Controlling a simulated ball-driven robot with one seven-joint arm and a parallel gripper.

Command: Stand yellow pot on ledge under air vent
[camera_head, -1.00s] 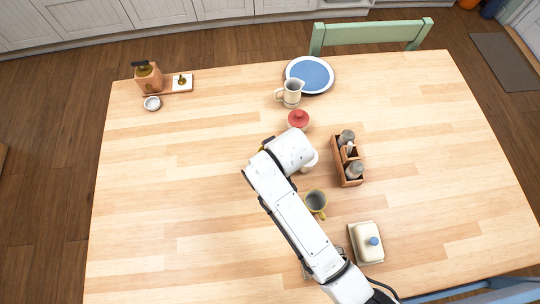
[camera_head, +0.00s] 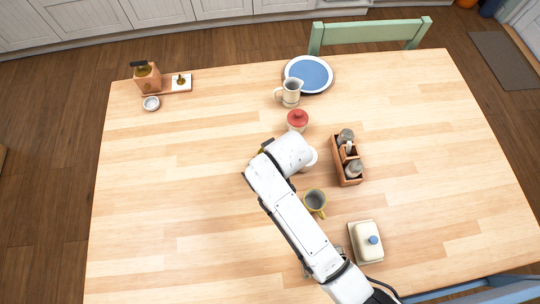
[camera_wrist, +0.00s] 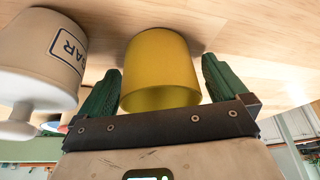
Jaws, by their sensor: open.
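The yellow pot (camera_wrist: 160,65) stands on the wooden table, seen close up in the wrist view, which shows the scene upside down. My gripper (camera_wrist: 162,68) is open, with one green finger on each side of the pot. A gap shows between the pot and the fingers, most clearly at the right. In the head view my white arm hides the gripper and nearly all of the pot; only a sliver of yellow (camera_head: 261,151) shows at the arm's edge. No ledge or air vent is in view.
A white lettered jar (camera_wrist: 42,55) stands close beside the pot. A mug (camera_head: 315,201), a wooden caddy (camera_head: 334,160), a red-lidded pot (camera_head: 297,119), a jug (camera_head: 289,95) and a butter dish (camera_head: 358,241) are nearby. The table's left half (camera_head: 170,190) is mostly clear.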

